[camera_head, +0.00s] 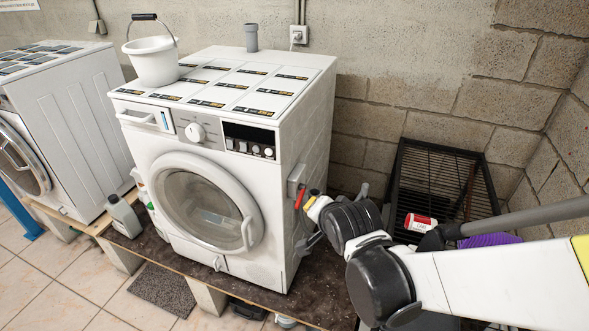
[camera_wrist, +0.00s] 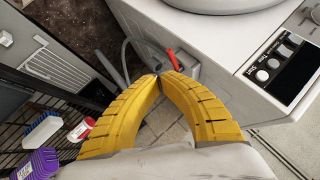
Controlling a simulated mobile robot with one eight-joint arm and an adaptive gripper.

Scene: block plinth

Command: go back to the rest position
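My gripper (camera_wrist: 158,76) has two yellow fingers that curve in and meet at the tips, with nothing seen between them. In the head view my gripper (camera_head: 315,195) is by the right side of the middle washing machine (camera_head: 315,120), where it is small and partly hidden by my wrist. A red lever (camera_wrist: 173,60) on a grey box (camera_wrist: 185,70) on the machine's side lies just beyond the fingertips. In the head view the red lever (camera_head: 299,198) is just left of the fingertips. I cannot tell whether they touch.
A white bucket (camera_head: 152,62) sits on the machine. A second washer (camera_head: 70,120) stands left. Block walls close the back and right.

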